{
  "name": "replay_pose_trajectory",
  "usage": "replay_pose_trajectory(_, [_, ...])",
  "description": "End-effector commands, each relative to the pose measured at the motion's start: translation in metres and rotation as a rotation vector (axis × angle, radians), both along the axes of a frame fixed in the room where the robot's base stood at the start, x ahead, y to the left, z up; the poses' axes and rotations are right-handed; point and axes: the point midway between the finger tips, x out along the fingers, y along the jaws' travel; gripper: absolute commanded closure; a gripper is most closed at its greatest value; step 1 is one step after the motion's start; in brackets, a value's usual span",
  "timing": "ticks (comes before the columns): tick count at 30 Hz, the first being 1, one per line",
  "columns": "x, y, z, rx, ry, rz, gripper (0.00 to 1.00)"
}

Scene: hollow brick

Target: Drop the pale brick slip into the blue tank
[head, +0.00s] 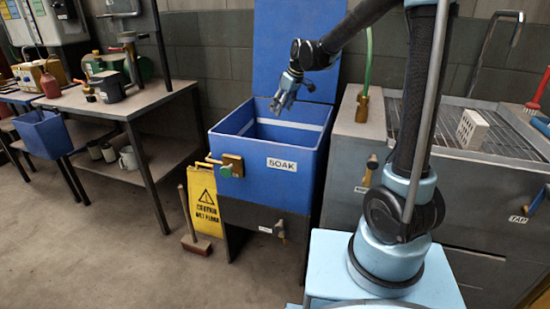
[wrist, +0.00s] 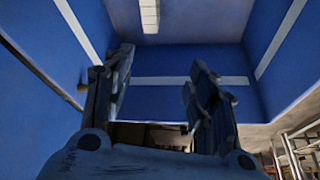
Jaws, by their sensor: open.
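The blue tank (head: 265,160), labelled SOAK, stands with its lid up and its top open. My gripper (head: 283,103) is over the tank's opening. In the wrist view my gripper (wrist: 157,90) has its two fingers apart with nothing between them. The tank's blue walls (wrist: 170,102) with a white stripe surround the fingers in that view. A pale block with darker marks (wrist: 149,15), which looks like the pale brick slip, lies on the greyish tank floor beyond the fingers, apart from them. The frame's top edge cuts it off.
A pale brick with holes (head: 472,128) sits on a metal grating (head: 500,140) at the right. A yellow caution sign (head: 205,205) and a brush (head: 192,235) stand left of the tank. A cluttered bench (head: 120,100) is further left.

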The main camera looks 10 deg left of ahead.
Motion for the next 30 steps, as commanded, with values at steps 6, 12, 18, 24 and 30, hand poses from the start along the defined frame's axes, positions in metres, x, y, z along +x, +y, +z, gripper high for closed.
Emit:
replay_pose_trajectory(6, [-0.006,-0.015,0.036,0.0,0.0,-0.002,0.48])
replay_pose_trajectory(12, [-0.01,-0.024,0.061,0.0,0.0,-0.001,0.48])
replay_pose_trajectory(18, [-0.012,-0.027,0.07,0.0,0.0,-0.001,0.48])
replay_pose_trajectory(24, [-0.012,-0.027,0.071,0.0,0.0,-0.001,0.48])
replay_pose_trajectory(30, [-0.013,-0.027,0.071,0.0,0.0,-0.001,0.48])
